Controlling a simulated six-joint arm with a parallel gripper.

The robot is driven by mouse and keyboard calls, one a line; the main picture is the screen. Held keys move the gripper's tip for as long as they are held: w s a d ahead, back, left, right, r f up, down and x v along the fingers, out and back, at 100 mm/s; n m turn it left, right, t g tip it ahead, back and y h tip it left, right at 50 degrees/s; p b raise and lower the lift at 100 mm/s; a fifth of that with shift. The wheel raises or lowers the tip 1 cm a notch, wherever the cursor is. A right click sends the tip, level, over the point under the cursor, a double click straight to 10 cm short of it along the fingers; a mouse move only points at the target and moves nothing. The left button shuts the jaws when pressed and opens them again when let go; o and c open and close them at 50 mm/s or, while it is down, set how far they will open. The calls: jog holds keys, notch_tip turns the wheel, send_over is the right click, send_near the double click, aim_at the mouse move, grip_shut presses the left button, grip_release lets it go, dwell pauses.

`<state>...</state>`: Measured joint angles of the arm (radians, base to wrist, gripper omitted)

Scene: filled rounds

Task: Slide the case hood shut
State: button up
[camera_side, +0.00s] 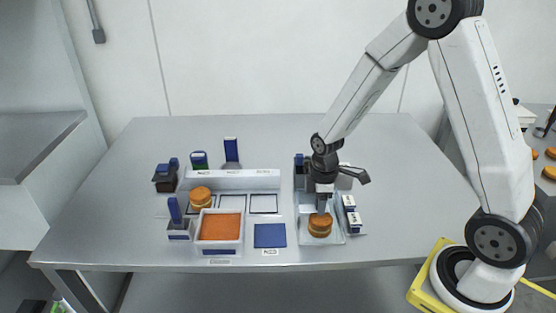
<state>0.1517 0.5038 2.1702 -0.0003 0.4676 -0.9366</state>
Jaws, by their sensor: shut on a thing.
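My gripper (321,211) points straight down at the right of the table, its fingers shut at the top of a brown filled round (320,229). The round is over a pale, shallow tray or case (336,238); whether it touches the bottom I cannot tell. A white long part with dark blue pieces (350,213) runs along the right side of this case. I cannot make out a hood for sure; my wrist hides the area behind the round. Another filled round (200,196) sits at the left, behind the orange-filled tray.
A white-rimmed tray with an orange fill (221,228) and a blue square (270,236) lie left of the case. A pale rack (233,180) stands behind them. Dark containers with blue parts (166,178) stand at the left. The table's outer left (110,200) is clear.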

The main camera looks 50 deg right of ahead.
jog(key=shift+s+a, duration=1.55)
jog(key=o, duration=1.2)
jog(key=shift+r, duration=0.1)
notch_tip(320, 180, up, 7)
jog(key=shift+f, duration=0.1)
dwell(0.4)
